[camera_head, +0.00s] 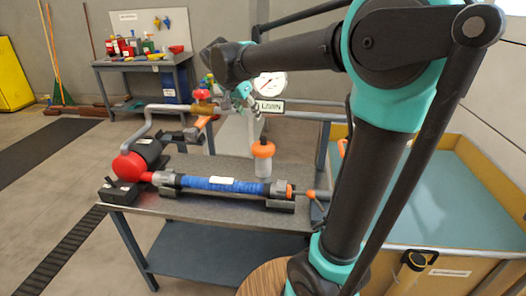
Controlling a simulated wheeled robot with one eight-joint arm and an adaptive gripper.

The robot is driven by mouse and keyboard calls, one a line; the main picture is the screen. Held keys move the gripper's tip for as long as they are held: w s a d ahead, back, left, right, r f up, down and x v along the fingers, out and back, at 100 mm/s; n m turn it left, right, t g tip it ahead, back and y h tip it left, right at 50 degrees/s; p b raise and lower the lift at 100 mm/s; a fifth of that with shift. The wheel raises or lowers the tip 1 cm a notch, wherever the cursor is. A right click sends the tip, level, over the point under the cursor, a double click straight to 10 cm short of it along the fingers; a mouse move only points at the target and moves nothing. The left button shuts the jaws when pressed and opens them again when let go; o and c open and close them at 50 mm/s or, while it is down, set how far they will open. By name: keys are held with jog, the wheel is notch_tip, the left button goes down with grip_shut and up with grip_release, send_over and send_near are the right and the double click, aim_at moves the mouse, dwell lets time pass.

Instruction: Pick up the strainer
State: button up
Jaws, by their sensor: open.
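A small upright piece with an orange top and a pale, cloudy lower body (263,158) stands on the grey bench (190,211), behind the blue hose. It looks most like the strainer, but no label confirms this. My gripper (248,99) is at the end of my arm, above and slightly left of this piece, and apart from it. The gripper is small in view and partly lost against the pipe and sign behind it. It is open, and I see nothing held in it.
A blue-wrapped hose (222,184) lies in clamps along the bench front, joined to a red rounded fitting (129,166). A yellow-walled blue-floored bin (440,205) stands right. A second bench (150,62) is far back.

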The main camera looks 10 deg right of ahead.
send_over(263, 137)
jog(key=s+a, duration=0.2)
jog(key=s, duration=0.1)
jog(key=f, duration=0.9)
jog(key=shift+w+a+f, duration=0.2)
jog(key=shift+w, duration=0.05)
jog(key=shift+x, duration=2.95)
jog(key=shift+s+f, duration=0.1)
grip_shut()
